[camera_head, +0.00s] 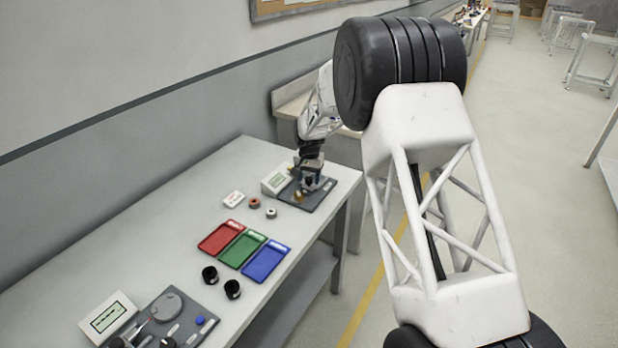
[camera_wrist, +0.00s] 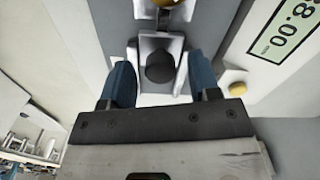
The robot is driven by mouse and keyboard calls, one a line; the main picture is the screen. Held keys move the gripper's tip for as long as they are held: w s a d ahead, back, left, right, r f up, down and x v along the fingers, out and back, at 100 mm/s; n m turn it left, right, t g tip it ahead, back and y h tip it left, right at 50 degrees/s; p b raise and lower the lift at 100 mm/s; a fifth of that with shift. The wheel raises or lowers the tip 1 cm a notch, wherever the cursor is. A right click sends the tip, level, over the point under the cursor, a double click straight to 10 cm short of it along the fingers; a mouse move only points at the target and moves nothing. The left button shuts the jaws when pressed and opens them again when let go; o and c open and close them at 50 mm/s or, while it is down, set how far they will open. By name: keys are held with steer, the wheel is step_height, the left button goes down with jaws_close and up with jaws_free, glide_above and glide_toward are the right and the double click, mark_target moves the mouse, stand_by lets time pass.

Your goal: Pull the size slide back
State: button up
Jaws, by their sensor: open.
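The size slide shows in the wrist view as a black round knob (camera_wrist: 160,67) on a light metal carriage (camera_wrist: 150,43). It belongs to the dark grey gauge base (camera_head: 318,198) at the far end of the bench in the head view. My gripper (camera_wrist: 160,76) has its two blue fingers apart, one on each side of the knob. I cannot tell whether either finger touches it. In the head view my gripper (camera_head: 311,180) is over the base and hides most of the slide. A brass-coloured part shows at the top edge of the wrist view.
A display (camera_wrist: 284,28) reading "8.00" and a yellow button (camera_wrist: 235,82) are close right of my fingers. Red (camera_head: 221,238), green (camera_head: 243,250) and blue (camera_head: 266,262) trays, two black cups and small rings lie nearer on the bench. A second device (camera_head: 168,318) stands at front left.

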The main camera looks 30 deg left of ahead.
jaws_close()
steer(key=shift+w, duration=1.4)
jaws_free()
steer(key=shift+r, duration=0.1)
step_height(320, 180, up, 8)
steer(key=shift+f, duration=0.2)
stand_by(0.4)
